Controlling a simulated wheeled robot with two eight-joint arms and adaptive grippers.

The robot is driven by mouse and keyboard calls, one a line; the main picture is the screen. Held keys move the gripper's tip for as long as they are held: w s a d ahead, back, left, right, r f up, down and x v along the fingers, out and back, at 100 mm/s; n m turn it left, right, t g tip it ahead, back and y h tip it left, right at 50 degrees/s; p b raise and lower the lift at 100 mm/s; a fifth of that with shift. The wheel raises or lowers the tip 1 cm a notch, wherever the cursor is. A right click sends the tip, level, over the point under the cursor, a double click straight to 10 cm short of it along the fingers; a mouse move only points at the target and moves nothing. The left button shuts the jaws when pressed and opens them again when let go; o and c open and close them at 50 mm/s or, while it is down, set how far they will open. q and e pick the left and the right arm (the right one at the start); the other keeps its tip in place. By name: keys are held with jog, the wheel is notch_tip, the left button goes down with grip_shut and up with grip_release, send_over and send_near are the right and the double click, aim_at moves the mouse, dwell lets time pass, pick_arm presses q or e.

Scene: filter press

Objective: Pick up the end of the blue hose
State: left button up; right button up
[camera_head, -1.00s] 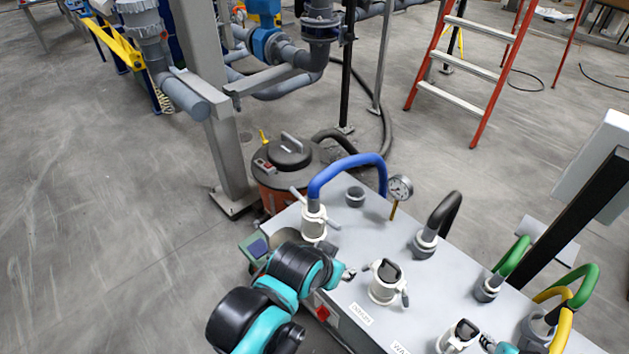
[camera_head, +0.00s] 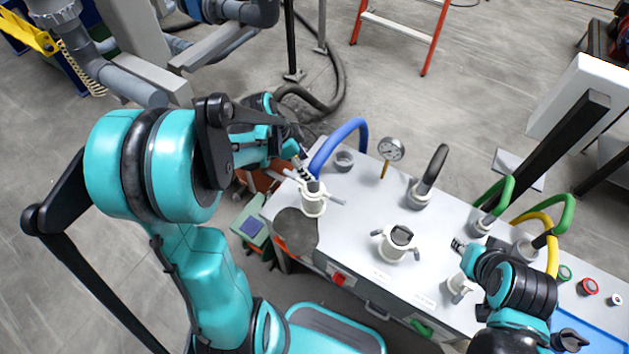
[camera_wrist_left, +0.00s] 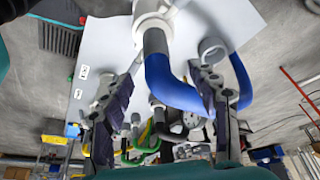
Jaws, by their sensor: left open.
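The blue hose (camera_head: 341,140) arches above the grey bench top at its left end. Its near end goes down into a white coupling (camera_head: 314,199) with side levers. My left gripper (camera_head: 304,168) is close beside that end, just above the coupling. In the left wrist view its two fingers are spread, with the blue hose (camera_wrist_left: 176,92) passing between them and the grey hose end (camera_wrist_left: 155,42) in the white coupling (camera_wrist_left: 153,16). I cannot tell whether a finger touches the hose. My right gripper (camera_head: 459,247) is over the bench near another white coupling; its fingers are too small to read.
The grey bench (camera_head: 350,225) carries a pressure gauge (camera_head: 390,149), a black hose (camera_head: 436,166), a capped coupling (camera_head: 397,241), and green (camera_head: 562,214) and yellow hoses. An orange-and-black vacuum stands behind the bench's left end. Grey pipework is at upper left.

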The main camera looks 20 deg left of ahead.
aim_at(317, 177)
pick_arm(q)
jog(key=shift+b+x, duration=0.35)
jog(key=shift+x, duration=0.75)
jog(key=x, duration=0.2)
jog(key=b+x, duration=0.2)
jog(key=x, duration=0.1)
jog(key=shift+s+f, duration=0.2)
jog(key=shift+f, duration=0.15)
jog(key=shift+r, duration=0.1)
grip_shut()
